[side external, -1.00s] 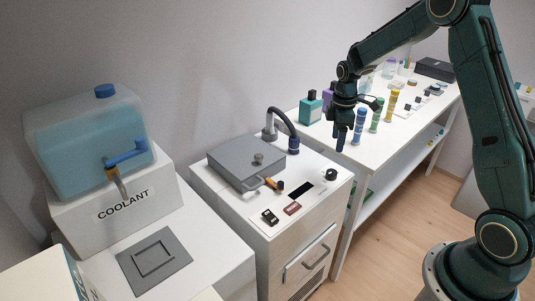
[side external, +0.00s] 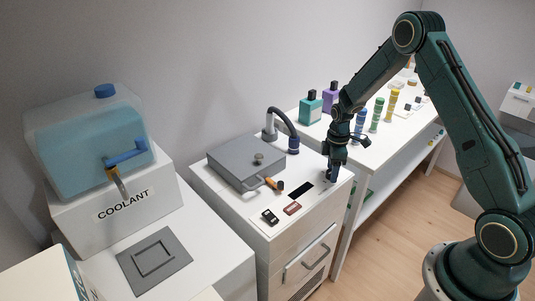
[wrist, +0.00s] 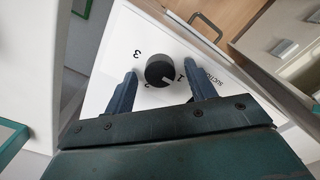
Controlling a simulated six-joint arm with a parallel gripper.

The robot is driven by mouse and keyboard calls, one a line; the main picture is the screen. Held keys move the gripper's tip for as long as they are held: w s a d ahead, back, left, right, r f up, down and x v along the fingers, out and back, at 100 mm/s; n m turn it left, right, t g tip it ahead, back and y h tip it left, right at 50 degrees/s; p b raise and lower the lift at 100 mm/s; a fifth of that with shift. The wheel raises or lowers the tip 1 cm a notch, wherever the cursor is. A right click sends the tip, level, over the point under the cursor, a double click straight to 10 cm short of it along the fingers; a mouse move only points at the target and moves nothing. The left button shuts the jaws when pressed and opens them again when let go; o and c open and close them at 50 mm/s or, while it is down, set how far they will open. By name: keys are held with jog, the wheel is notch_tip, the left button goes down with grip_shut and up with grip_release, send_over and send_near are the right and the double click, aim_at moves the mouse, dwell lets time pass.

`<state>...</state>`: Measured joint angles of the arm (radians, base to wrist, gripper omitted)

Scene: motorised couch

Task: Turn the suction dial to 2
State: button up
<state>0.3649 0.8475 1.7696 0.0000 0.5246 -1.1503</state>
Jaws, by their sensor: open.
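The suction dial (wrist: 160,68) is a round black knob on a white panel. In the wrist view the printed numbers 3, 2 and 1 stand around it, with the word SUCTION at the right. A short pale mark on the dial lies on its side nearest the 1. My gripper (wrist: 161,78) is open, with one blue finger on each side of the dial and visible gaps between. In the side view my gripper (side external: 332,174) is down at the right end of the white cabinet top and hides the dial.
The white cabinet (side external: 305,235) also carries a grey lidded box (side external: 240,160), a dark hose (side external: 285,122), a black display (side external: 301,190) and small switches (side external: 292,208). A bench (side external: 385,150) with bottles and coloured tubes stands close behind my gripper.

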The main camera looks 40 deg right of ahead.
jog(key=shift+f, duration=0.1)
jog(key=shift+c, duration=0.5)
jog(key=c, duration=0.9)
jog(key=shift+m, duration=0.4)
jog(key=m, duration=0.8)
jog(key=shift+m, duration=0.3)
jog(key=m, duration=0.4)
jog(key=shift+m, duration=2.2)
